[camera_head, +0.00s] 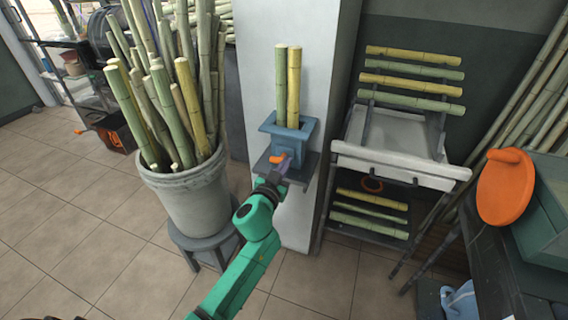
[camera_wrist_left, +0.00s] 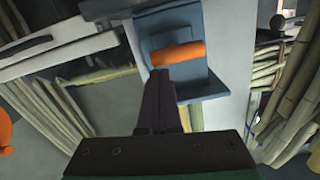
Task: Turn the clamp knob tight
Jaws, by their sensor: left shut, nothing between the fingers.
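The orange clamp knob (camera_head: 258,155) is on the front of a blue-grey press box (camera_head: 288,135) mounted on a white pillar. Two cane stalks (camera_head: 287,85) stand upright in the box. In the left wrist view the knob (camera_wrist_left: 178,54) is a short bar lying nearly level on the blue box (camera_wrist_left: 200,75). My left gripper (camera_head: 281,161) is at the front of the box, close beside the knob. In the left wrist view its dark fingers (camera_wrist_left: 160,80) are shut and empty, with the tips just below the knob's left part. I cannot tell whether they touch it. My right gripper is not visible.
A white bucket (camera_head: 193,205) full of cane stands on a stool at the left. A rack with a white tray (camera_head: 385,150) and cane lengths stands to the right. An orange disc (camera_head: 505,187) is at the far right. Tiled floor (camera_head: 70,215) is open at the left.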

